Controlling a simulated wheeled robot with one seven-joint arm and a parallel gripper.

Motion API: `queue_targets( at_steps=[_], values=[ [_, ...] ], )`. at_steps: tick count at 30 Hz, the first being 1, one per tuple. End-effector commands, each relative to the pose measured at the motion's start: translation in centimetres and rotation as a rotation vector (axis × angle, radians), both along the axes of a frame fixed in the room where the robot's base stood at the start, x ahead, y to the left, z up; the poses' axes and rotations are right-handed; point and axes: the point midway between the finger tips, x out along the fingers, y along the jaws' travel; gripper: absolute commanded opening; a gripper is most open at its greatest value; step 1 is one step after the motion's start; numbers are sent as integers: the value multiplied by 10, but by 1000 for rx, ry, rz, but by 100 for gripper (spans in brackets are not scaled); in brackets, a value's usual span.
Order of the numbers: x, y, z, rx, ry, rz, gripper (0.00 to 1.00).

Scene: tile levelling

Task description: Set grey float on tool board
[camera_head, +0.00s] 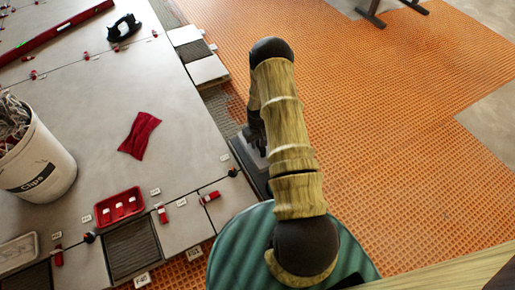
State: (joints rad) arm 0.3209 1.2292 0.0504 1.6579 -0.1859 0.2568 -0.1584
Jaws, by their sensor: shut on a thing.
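My gripper (257,143) points down beside the right edge of the tiled area, partly hidden behind my own arm. It is shut on what looks like the grey float, a dark flat piece (246,168) with a paler patch, just below the fingers. My arm covers its right side, and I cannot tell whether it touches the surface beneath. I cannot make out the tool board for certain; a pale wooden surface (440,277) shows at the bottom right.
Large grey tiles (95,100) fill the left, with red clips along the joints. A white clips bucket (40,165), a red cloth (139,134), a red tray (119,207) and a black tool (123,27) stand there. Orange matting (400,130) to the right is mostly clear.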

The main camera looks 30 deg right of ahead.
Motion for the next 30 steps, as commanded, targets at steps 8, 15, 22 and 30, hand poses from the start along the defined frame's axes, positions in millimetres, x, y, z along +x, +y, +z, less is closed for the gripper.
queue_targets(
  at_steps=[8, 15, 22, 30],
  values=[
    [0, 0, -30, 0, -1, 0, 0],
    [1, 2, -37, 0, -2, 3, 0],
    [1, 1, -39, 0, -1, 2, 0],
    [0, 1, -40, 0, 0, 1, 43]
  ],
)
